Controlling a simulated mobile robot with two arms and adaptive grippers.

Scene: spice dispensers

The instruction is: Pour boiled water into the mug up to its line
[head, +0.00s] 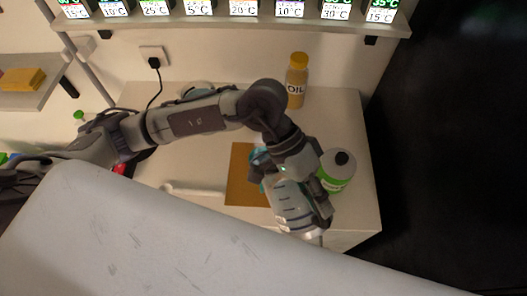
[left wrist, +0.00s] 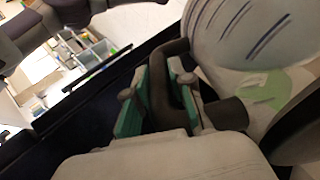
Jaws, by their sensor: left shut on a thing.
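My left gripper (head: 266,178) is shut on the dark handle (left wrist: 168,100) of a white kettle (head: 292,205) with dark blue level lines. The arm reaches over the counter from the left and covers part of the kettle. In the left wrist view, the green finger pads of my left gripper (left wrist: 160,98) are around the handle, and the kettle's lined body (left wrist: 240,28) fills the upper right. The kettle looks tilted and is above the counter's front right part. I cannot make out the mug; it may be hidden behind the arm or kettle. My right gripper is out of view.
A brown mat (head: 240,190) lies on the white counter (head: 350,120). A white and green container (head: 337,172) with a dark cap stands close right of the kettle. An oil bottle (head: 297,85) stands at the back. A shelf with lit temperature displays (head: 243,8) hangs above.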

